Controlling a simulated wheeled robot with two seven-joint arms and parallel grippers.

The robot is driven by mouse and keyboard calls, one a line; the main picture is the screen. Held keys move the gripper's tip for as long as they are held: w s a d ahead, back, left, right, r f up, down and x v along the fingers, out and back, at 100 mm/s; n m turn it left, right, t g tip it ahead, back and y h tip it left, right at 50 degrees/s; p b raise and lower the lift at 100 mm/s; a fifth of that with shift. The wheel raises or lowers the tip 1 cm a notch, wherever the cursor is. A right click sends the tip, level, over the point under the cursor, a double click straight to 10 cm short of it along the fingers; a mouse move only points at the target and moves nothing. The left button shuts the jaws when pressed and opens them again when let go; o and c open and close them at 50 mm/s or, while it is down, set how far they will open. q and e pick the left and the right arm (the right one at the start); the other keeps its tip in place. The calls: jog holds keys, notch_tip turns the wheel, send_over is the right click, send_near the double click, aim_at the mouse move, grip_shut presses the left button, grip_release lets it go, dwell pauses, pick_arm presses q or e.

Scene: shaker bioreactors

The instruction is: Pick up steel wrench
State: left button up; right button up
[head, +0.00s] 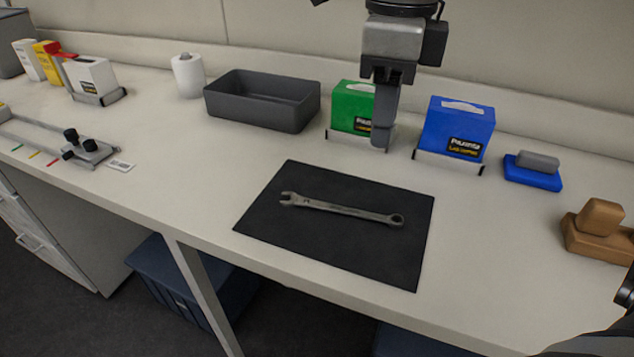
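The steel wrench (342,208) lies flat on a black mat (390,262) near the front middle of the bench. Its open end points left and its ring end right. My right gripper (381,138) hangs down at the top centre, in front of the green box and apart from the wrench, which lies nearer the front edge. I see its fingers edge-on, so the gap between them is hidden. Nothing shows hanging from it. My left gripper is not in view.
Behind the mat stand a grey bin (262,101), a green box (350,108) and a blue box (457,130). Blue (533,180) and brown (598,238) blocks sit at the right. A clamp fixture (88,147) is at the left. The bench around the mat is clear.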

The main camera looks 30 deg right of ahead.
send_over(375, 216)
jog(key=f, duration=0.8)
jog(key=shift+s+a+f, duration=0.2)
jog(key=shift+s+a, duration=0.05)
jog(key=shift+a, duration=0.05)
jog(key=shift+w+d+f, duration=0.15)
jog(key=shift+d+f, duration=0.05)
jog(key=shift+f, duration=1.35)
jog(key=shift+w+d+f, duration=0.1)
jog(key=shift+d+f, duration=0.05)
jog(key=shift+f, duration=1.35)
jog(key=shift+c, duration=0.4)
grip_shut()
